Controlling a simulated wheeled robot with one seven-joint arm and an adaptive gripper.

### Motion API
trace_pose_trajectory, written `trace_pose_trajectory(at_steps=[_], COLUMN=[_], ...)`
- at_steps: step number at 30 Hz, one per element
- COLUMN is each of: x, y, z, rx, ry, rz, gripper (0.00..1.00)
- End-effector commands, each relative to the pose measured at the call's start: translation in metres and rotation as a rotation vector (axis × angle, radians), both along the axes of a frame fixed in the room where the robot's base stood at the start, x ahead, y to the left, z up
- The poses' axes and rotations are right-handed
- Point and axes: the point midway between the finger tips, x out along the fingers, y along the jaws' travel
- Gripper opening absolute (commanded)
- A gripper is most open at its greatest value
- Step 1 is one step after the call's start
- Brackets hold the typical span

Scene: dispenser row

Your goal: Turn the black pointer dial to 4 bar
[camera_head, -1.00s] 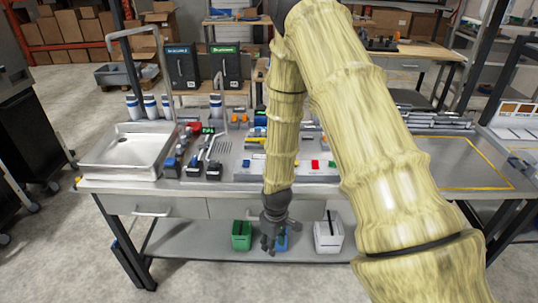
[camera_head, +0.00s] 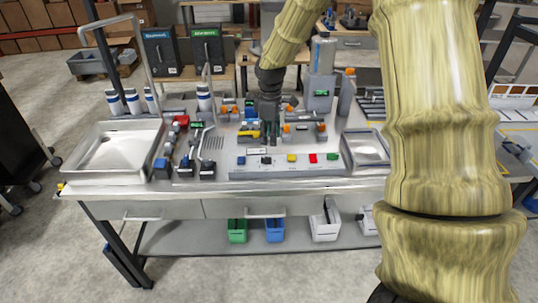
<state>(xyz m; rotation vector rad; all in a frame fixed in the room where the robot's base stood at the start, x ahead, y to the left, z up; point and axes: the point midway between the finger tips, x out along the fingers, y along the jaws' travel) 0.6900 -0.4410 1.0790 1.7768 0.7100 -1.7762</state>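My gripper (camera_head: 269,136) points down over the middle of the bench, among the grey and orange fittings behind the front control panel (camera_head: 310,172). Its fingers are dark and small here, and I cannot tell their opening or whether they touch anything. A small black knob (camera_head: 266,160) sits on the panel between a blue button (camera_head: 241,160) and a yellow one (camera_head: 291,158). I cannot tell if it is the black pointer dial. No pointer or bar scale is readable, and the gripper hides part of the fittings.
A steel sink (camera_head: 115,150) with a tall tap is at the left. Blue and black valves (camera_head: 186,168) stand beside it. A grey cylinder unit (camera_head: 320,75) rises behind, right of my gripper. A shallow steel tray (camera_head: 366,148) is at the right. Bins (camera_head: 325,226) sit on the lower shelf.

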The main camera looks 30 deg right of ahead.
Motion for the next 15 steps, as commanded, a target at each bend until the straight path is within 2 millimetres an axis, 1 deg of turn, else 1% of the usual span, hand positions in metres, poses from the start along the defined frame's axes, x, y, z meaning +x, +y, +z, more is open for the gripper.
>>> trace_pose_trajectory(at_steps=[15], x=[-0.001], y=[0.0], z=[-0.061], rx=[0.0], ry=[0.003], rz=[-0.001], gripper=[0.35])
